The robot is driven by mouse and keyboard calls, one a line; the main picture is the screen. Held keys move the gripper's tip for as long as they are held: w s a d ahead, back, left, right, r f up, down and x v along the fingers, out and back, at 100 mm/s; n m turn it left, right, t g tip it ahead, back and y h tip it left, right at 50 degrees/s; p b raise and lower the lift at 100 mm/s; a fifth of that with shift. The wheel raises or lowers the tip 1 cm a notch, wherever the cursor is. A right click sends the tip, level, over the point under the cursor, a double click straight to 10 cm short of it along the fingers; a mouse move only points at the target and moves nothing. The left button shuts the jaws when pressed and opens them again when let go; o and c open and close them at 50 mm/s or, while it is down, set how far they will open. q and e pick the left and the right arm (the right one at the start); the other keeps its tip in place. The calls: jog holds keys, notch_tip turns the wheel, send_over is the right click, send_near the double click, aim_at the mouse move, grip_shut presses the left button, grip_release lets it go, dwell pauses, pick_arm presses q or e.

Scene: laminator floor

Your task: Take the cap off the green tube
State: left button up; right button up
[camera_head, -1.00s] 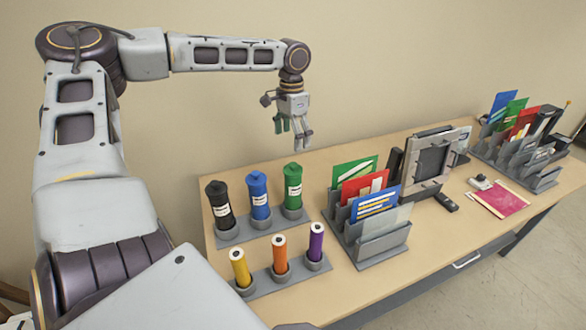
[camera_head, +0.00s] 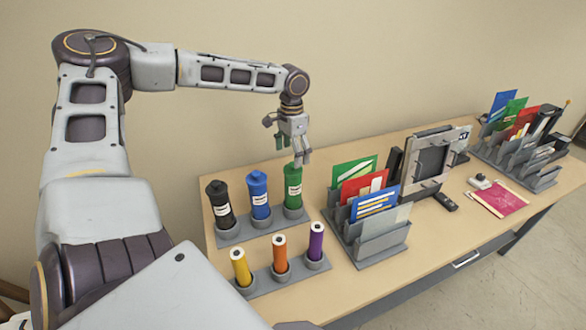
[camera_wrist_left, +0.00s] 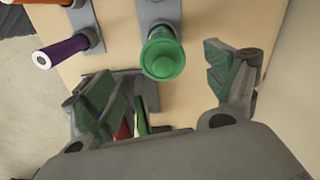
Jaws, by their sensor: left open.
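The green tube (camera_head: 293,196) stands upright in the rear grey rack, at the right end beside the blue and black tubes. Its green cap (camera_head: 293,169) is on top. My left gripper (camera_head: 302,160) points down just above the cap, its fingertips close to it; whether they touch cannot be told in the head view. In the left wrist view the green cap (camera_wrist_left: 163,60) is seen from above, ahead of and between the two spread fingers (camera_wrist_left: 165,90), with nothing held. My right gripper is not in view.
The blue tube (camera_head: 259,195) and black tube (camera_head: 220,204) stand left of the green one. Yellow, orange and purple (camera_head: 316,240) tubes stand in a front rack. A grey file holder (camera_head: 382,244) with coloured cards is to the right. The laminator (camera_head: 432,162) stands farther right.

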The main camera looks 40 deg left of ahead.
aim_at(293, 167)
pick_arm(q)
jog(key=shift+w+f+p, duration=0.15)
jog(key=shift+f+p, duration=0.1)
jog(key=shift+f, duration=0.45)
jog(key=shift+w+f+p, duration=0.1)
jog(key=shift+f+p, duration=0.1)
jog(key=shift+f, duration=1.65)
jog(key=shift+c, duration=0.2)
jog(key=c, duration=0.9)
